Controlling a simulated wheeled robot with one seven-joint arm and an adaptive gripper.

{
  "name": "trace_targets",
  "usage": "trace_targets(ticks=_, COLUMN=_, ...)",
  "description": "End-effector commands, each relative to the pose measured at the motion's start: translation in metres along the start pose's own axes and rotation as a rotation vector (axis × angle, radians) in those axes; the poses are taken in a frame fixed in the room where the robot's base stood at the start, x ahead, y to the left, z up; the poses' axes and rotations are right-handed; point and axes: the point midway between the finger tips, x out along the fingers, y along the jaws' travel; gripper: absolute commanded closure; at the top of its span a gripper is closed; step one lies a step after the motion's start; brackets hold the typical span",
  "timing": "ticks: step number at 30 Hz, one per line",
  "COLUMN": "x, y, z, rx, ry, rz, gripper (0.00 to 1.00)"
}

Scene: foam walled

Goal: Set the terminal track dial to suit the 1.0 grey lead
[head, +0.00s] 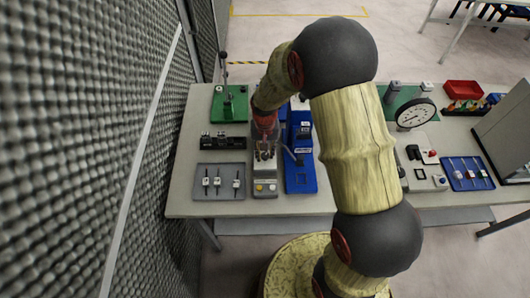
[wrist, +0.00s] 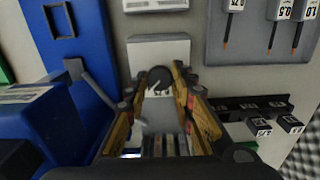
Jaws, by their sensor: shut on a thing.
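The grey terminal machine (head: 265,187) stands on the table, with small buttons on its front. Its dark round dial (wrist: 161,76) shows between my fingertips in the wrist view. My gripper (wrist: 157,80) is shut on this dial, which the fingers partly hide. The dial's pointer and scale cannot be read. In the head view my gripper (head: 265,152) is over the back part of the machine. The 1.0 grey lead (wrist: 304,12) lies on a grey tray (wrist: 258,52), its label showing in the wrist view; it is the leftmost lead (head: 206,182) in the head view.
Two other leads, 0.5 (wrist: 282,12) and 0.75 (wrist: 235,8), share the tray. A blue press (head: 300,178) with a lever stands close beside the machine. A black block rack (head: 223,142) and a green lever stand (head: 229,105) are at left.

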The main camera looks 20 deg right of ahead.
Motion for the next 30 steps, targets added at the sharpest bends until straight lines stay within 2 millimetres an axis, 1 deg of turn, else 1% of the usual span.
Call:
trace_targets(ticks=6, x=0.000, y=0.000, z=0.000, rx=0.000, ry=0.000, rz=0.000, gripper=1.00)
trace_targets(ticks=7, x=0.000, y=0.000, z=0.000, rx=0.000, ry=0.000, rz=0.000, gripper=0.75)
trace_targets(ticks=16, x=0.000, y=0.000, z=0.000, rx=0.000, ry=0.000, rz=0.000, gripper=0.58)
trace_targets(ticks=26, x=-0.001, y=0.000, z=0.000, rx=-0.001, ry=0.001, rz=0.000, gripper=0.57)
trace_targets(ticks=30, x=-0.013, y=-0.001, z=-0.001, rx=-0.001, ry=0.004, rz=-0.001, gripper=0.57)
